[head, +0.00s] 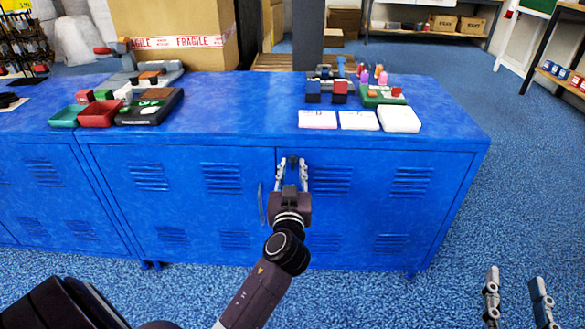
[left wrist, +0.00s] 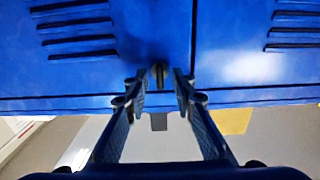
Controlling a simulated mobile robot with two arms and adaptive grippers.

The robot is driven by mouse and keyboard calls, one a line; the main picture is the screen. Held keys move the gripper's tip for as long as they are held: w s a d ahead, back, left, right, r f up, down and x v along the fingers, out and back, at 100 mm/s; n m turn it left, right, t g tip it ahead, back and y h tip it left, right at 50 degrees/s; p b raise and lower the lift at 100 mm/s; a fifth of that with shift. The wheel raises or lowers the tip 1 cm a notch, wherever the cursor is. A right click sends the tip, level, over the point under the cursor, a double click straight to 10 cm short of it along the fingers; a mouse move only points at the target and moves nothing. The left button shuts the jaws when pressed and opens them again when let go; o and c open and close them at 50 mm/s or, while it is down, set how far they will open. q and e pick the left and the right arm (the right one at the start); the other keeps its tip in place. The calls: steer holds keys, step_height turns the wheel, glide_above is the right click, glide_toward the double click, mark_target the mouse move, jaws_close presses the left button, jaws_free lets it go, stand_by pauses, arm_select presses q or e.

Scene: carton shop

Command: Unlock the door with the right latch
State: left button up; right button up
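The blue metal cabinet (head: 200,225) has two doors meeting at a vertical seam. My left gripper (head: 293,168) is at the upper left part of the right door (head: 375,205), just right of the seam. In the left wrist view its two fingers (left wrist: 160,84) are apart, one on each side of a small dark latch (left wrist: 158,72). That latch lies between the fingertips, and a gap shows on both sides of it. In the head view the gripper largely covers the latch. My right gripper (head: 518,292) is open and empty above the floor at the lower right.
A thin vertical handle (head: 262,204) shows left of my left gripper. Red and green trays (head: 98,113), white cards (head: 318,119) and small coloured blocks stand on the cabinet top. A large carton (head: 175,35) stands behind. The blue carpet (head: 500,180) at right is clear.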

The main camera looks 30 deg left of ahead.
arm_select(q)
steer(key=shift+w+a, duration=0.15)
steer(key=shift+c, duration=0.3)
jaws_close()
